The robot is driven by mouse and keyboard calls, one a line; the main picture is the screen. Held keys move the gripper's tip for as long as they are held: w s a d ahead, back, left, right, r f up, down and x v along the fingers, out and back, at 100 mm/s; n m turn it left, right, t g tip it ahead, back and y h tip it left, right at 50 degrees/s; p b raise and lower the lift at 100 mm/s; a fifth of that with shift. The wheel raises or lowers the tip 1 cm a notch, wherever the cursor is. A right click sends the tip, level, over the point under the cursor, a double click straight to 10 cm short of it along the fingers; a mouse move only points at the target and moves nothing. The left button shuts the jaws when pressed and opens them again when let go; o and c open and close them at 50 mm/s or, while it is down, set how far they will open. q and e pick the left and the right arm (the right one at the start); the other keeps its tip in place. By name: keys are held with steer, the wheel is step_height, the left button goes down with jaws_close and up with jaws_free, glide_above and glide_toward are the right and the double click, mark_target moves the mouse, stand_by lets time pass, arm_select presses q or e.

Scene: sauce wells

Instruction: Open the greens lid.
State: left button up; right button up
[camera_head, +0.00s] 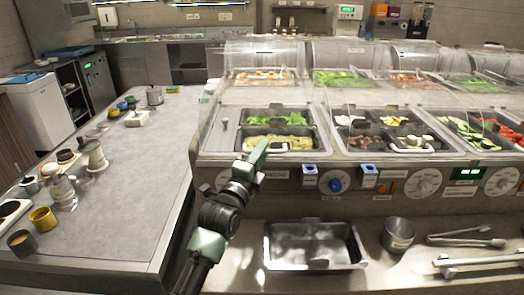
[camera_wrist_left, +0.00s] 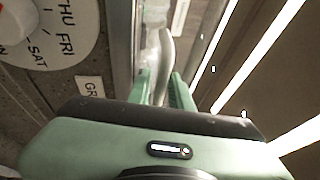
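The greens well (camera_head: 278,118) holds bright leaves at the left end of the counter, with a duller green filling in the pan in front of it. A clear lid (camera_head: 262,55) stands over this station; its exact edges are hard to make out. My left gripper (camera_head: 258,153) is at the front edge of this station. In the left wrist view, the fingers of my left gripper (camera_wrist_left: 162,92) are close together on either side of a pale curved handle (camera_wrist_left: 166,50) and look shut on it. My right gripper is not in view.
Dials (camera_head: 335,182) line the counter front. Below are an empty metal tray (camera_head: 315,231), a round metal cup (camera_head: 398,235) and tongs (camera_head: 466,239). A grey side table (camera_head: 140,190) on the left holds cups and pots, with clear room in its middle.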

arm_select(q)
jaws_close()
stand_by(1.5)
